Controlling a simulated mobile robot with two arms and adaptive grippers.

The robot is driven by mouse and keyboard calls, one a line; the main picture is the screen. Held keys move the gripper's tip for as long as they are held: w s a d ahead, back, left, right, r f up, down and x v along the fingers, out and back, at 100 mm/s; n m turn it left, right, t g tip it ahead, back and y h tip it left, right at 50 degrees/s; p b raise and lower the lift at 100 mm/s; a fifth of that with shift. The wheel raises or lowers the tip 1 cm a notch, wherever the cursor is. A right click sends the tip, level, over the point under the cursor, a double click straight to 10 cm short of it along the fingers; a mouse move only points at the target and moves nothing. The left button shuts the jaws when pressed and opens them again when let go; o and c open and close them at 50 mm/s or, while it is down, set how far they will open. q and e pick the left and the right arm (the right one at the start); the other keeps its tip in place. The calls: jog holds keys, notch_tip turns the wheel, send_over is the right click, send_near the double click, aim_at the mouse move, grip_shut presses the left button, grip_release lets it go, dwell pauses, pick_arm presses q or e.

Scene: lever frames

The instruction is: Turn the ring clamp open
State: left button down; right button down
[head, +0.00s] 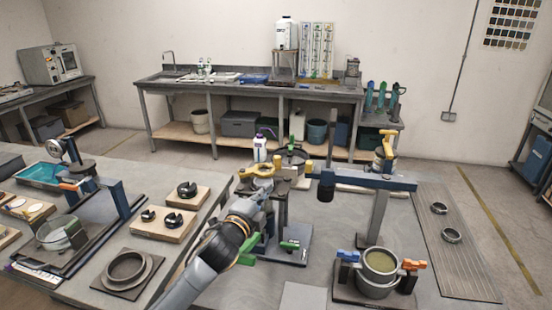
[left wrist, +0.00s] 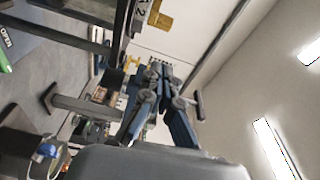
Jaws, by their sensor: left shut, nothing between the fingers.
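A ring clamp (head: 378,284) with a pale cup-like ring stands on a dark base at the lower right of the head view. An orange handle (head: 414,265) sticks out on its right, and a blue part (head: 349,256) is on its left. In the left wrist view, the gripper's fingers (left wrist: 158,80) show close together. My right gripper is not in view.
A side table (head: 190,235) holds wooden blocks and a ring. Loose rings lie on a ribbed mat (head: 457,255) at right. A green lever (head: 290,245) sits low on the stand.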

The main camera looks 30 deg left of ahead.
aim_at(260, 167)
pick_arm(q)
jog(key=shift+m+h, duration=0.4)
jog(key=shift+m, duration=0.1)
jog(key=w+p, duration=0.2)
jog(key=w, duration=0.7)
jog(key=shift+r+p, duration=0.1)
jog(key=shift+p, duration=0.3)
jog(key=shift+w+a+p, duration=0.65)
jog(key=shift+w+a, duration=0.45)
jog(key=shift+w, duration=0.05)
jog(key=shift+w+a, duration=0.3)
jog(key=shift+a, duration=0.15)
